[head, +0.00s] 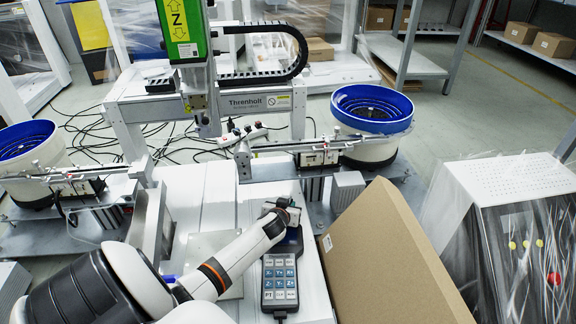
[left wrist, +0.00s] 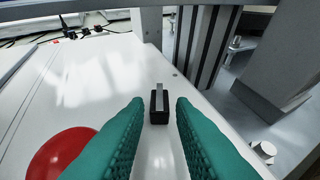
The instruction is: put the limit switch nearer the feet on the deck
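A small black limit switch (left wrist: 160,107) with a grey metal lever stands on the white deck (left wrist: 95,80) in the left wrist view. My left gripper (left wrist: 160,103) has its two teal fingers apart, one on each side of the near end of the switch, with a gap showing on both sides. In the head view my left gripper (head: 284,210) is low over the right part of the deck (head: 215,190), and it hides the switch there. I cannot make out a second limit switch. My right gripper is not in view.
A red dome (left wrist: 62,153) sits left of my fingers. A grey keypad pendant (head: 280,283) lies near my wrist. A large cardboard box (head: 385,260) leans at the right. The gantry beam (head: 250,105) and blue-rimmed feeder bowl (head: 372,110) stand behind.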

